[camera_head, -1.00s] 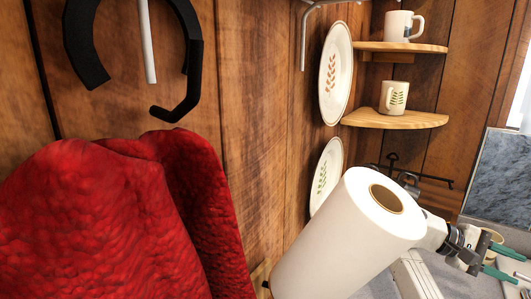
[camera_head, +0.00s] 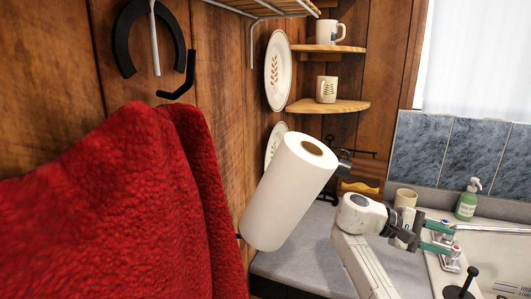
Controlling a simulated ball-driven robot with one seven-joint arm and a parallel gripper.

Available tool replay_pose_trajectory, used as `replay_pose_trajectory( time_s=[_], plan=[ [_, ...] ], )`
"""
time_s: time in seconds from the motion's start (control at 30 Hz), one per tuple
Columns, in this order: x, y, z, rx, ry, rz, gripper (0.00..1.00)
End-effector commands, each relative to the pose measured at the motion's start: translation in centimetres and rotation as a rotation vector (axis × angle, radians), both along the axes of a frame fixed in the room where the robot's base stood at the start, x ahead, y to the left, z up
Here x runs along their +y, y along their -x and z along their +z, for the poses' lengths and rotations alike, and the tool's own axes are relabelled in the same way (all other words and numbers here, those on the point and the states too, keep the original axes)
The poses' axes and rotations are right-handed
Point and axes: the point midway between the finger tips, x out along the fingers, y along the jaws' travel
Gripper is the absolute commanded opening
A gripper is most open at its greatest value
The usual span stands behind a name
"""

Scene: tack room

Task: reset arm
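My arm reaches up from the bottom of the head view, white with dark joints. My gripper (camera_head: 446,240) is at its end, pointing right over the counter towards the sink. Its two green fingers are apart, and I see nothing held between them. The tap's handles lie behind the fingertips in the picture, and I cannot tell how far apart they are.
A paper towel roll (camera_head: 290,190) stands tilted in view left of my arm. A red fleece (camera_head: 100,200) hangs at the left. A cup (camera_head: 405,198) and a green soap bottle (camera_head: 467,204) stand behind my gripper. The sink (camera_head: 505,245) is at right.

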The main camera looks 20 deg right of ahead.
Motion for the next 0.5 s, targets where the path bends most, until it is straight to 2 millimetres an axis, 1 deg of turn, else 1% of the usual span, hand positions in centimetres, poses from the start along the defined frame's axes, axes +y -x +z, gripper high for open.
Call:
replay_pose_trajectory(
  time_s=[0.07,0.1,0.27,0.37,0.5],
  plan=[
    [0.0,0.0,-0.1,-0.001,-0.001,0.0,0.4],
    [0.3,0.0,-0.7,-0.014,-0.013,0.012,0.4],
    [1.2,0.1,-2.7,-0.057,-0.053,0.043,0.4],
    [1.9,0.1,-4.1,-0.092,-0.082,0.066,0.4],
    [3.2,0.3,-6.7,-0.153,-0.137,0.105,0.4]
  ],
)
